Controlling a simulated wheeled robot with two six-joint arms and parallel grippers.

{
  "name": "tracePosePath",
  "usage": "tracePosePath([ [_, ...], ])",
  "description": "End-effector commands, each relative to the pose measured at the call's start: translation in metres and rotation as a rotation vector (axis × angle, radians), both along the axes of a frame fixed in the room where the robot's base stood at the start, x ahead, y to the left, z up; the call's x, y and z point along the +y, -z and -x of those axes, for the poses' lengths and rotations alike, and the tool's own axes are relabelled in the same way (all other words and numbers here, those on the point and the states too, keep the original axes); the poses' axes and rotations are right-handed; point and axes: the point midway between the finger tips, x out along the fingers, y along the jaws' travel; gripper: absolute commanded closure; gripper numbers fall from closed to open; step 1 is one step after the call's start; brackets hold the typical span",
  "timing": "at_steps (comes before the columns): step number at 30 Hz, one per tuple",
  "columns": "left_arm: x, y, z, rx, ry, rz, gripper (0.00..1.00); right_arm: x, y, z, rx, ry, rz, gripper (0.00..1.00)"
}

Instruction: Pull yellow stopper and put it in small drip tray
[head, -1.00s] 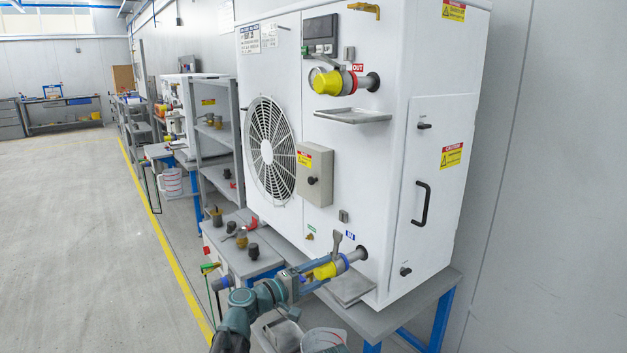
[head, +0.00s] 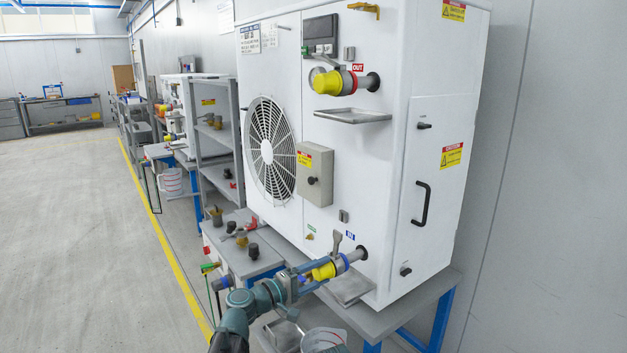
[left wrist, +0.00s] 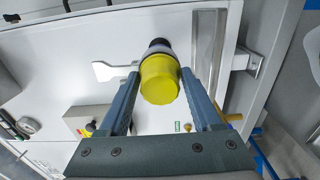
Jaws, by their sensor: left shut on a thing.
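The lower yellow stopper (head: 325,271) is at the blue-ringed port marked IN, low on the white machine's front. My left gripper (head: 322,268) is shut on it. In the left wrist view the yellow stopper (left wrist: 160,80) lies between the two fingers, with a grey collar and dark fitting right behind it. It appears to be against the port; I cannot tell how deep it sits. A small metal drip tray (head: 350,290) lies just below that port. A second yellow stopper (head: 327,83) is on the red-ringed OUT port higher up. My right gripper does not show.
A second metal tray (head: 353,116) sticks out below the OUT port. A grey valve lever (head: 336,238) stands up beside the lower port. A clear jug (head: 322,341) stands below my left arm. Several dark-knobbed parts sit on the bench to the left.

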Motion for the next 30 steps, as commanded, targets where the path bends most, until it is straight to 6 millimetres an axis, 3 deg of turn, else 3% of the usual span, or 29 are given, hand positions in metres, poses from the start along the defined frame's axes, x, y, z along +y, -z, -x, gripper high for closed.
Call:
tracePosePath([
  [30,0.020,0.000,0.015,0.000,0.000,0.001,1.00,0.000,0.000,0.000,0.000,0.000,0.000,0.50],
])
